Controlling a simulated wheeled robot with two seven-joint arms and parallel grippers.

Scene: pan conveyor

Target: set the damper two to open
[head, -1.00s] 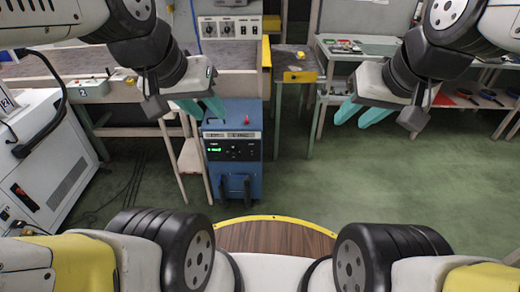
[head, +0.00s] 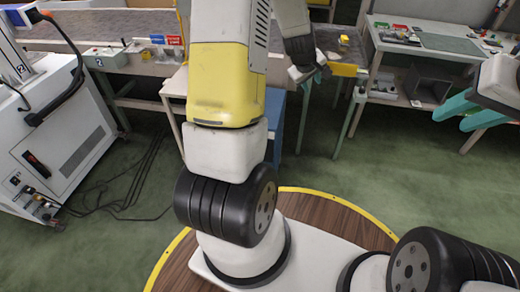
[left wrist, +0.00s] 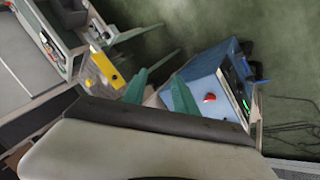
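I cannot tell for certain which part is damper two. A white machine (head: 62,125) at the left of the head view bears a "2" label (head: 17,70) and a black bent bar (head: 78,72). My left gripper (head: 318,72) is far to the right of it, in front of the back benches. My right gripper (head: 470,113) is at the right edge, fingers apart and empty.
My left arm hides most of the blue cabinet (head: 277,118) in the head view; its red knob (left wrist: 210,98) shows in the wrist view. Cables (head: 125,190) lie beside the machine. Green floor is clear at right.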

